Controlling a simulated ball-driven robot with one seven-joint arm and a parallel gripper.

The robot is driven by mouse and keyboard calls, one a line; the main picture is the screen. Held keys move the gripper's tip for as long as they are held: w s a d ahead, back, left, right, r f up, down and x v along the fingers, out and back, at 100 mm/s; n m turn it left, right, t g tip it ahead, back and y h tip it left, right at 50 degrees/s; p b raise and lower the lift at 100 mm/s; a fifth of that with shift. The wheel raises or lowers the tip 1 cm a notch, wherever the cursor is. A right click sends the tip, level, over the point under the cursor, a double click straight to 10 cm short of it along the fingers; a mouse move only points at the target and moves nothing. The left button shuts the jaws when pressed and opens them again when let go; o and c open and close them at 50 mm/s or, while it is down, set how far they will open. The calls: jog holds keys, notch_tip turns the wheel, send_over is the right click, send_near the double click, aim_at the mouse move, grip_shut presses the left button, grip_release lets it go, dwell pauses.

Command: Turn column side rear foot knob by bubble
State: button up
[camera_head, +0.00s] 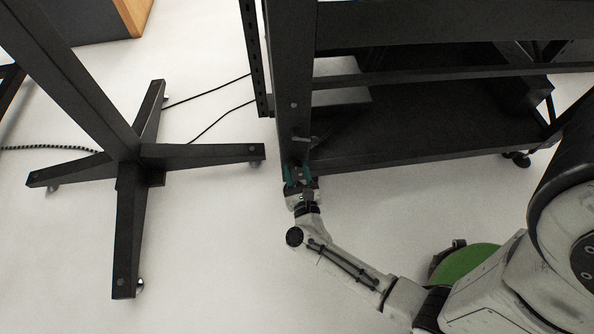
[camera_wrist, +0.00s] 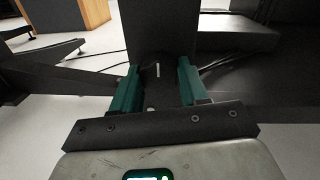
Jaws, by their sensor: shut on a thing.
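A black upright post (camera_head: 294,100) of the dark frame comes down to its lower corner in the head view; it also fills the top middle of the wrist view (camera_wrist: 158,30). My gripper (camera_head: 298,173) is at the foot of this post. In the wrist view its two teal fingers (camera_wrist: 159,72) stand apart, one on each side of a dark part at the post's foot, and are shut on it. I cannot make out the knob's own shape between the fingers. I cannot make out a bubble level in either view.
A black stand with crossed feet (camera_head: 205,153) is on the floor to the left, one foot reaching close to the post. The frame's low dark shelf (camera_head: 430,125) extends right. Thin cables (camera_head: 205,128) cross the floor behind. White floor (camera_head: 215,250) is clear left of my arm.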

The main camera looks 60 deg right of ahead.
jog(key=shift+s+f+m, duration=0.1)
jog(key=shift+f+m, duration=0.05)
jog(key=shift+m, duration=0.65)
jog(key=shift+a, duration=0.1)
jog(key=o, duration=1.1)
jog(key=shift+c, duration=0.2)
jog(key=p+v, duration=0.2)
jog(key=v, duration=0.8)
jog(key=shift+s+a, duration=0.2)
jog(key=shift+a, duration=0.1)
